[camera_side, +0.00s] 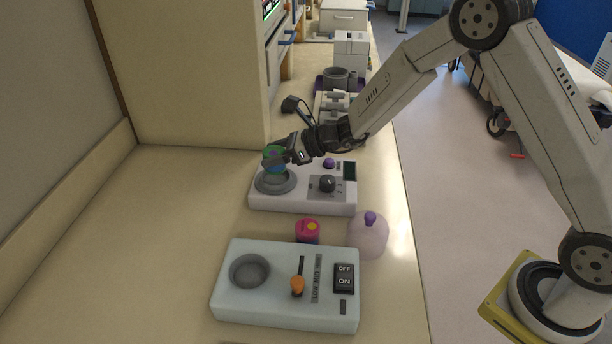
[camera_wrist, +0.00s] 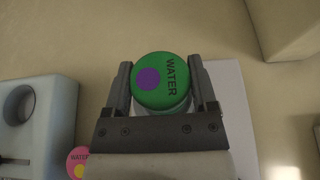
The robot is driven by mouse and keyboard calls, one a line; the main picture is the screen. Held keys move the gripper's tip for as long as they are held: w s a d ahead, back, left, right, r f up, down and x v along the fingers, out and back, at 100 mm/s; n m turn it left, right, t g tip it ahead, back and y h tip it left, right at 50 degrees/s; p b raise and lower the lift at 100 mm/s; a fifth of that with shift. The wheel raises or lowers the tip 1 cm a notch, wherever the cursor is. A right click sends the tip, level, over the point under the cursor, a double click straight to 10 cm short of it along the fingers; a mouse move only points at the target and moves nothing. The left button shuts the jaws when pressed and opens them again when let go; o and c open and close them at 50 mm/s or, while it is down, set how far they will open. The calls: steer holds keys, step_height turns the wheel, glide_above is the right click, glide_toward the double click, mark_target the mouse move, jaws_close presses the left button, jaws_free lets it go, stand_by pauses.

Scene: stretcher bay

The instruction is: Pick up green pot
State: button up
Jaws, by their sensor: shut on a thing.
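The green pot (camera_wrist: 160,82) has a green lid with a purple dot and the word WATER, and its lower body is pale. In the wrist view it sits between the two fingers of my gripper (camera_wrist: 163,90), which is shut on it. In the side view the green pot (camera_side: 273,155) shows at my gripper (camera_side: 280,156), above the round grey well of the far white device (camera_side: 262,203). I cannot tell whether the pot touches the well. My gripper partly hides the pot there.
A pink pot (camera_side: 308,231) with a yellow dot stands between the two devices. A translucent dome with a purple knob (camera_side: 368,238) stands to its right. The near pale device (camera_side: 240,305) has an empty well, an orange lever and a switch. The counter at left is clear.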

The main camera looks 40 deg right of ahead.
steer(key=s+d+r, duration=0.2)
steer(key=s+r, duration=0.7)
steer(key=s, duration=0.4)
steer(key=shift+s+d+r, duration=0.15)
steer(key=shift+s+r, duration=0.15)
stand_by(0.4)
steer(key=s+a+f+n+g+y, duration=0.2)
steer(key=a+f+n+g, duration=0.1)
steer(key=a, duration=0.7)
steer(key=s+a+f+n+g+y, duration=0.1)
steer(key=a+f+n+g, duration=0.3)
steer(key=a, duration=0.6)
steer(key=s+n+g, duration=0.1)
steer(key=n+g, duration=0.1)
steer(key=shift+a+f+g+y, duration=0.2)
steer(key=shift+a+g+y, duration=0.15)
steer(key=shift+g+y, duration=0.05)
steer(key=shift+f, duration=0.15)
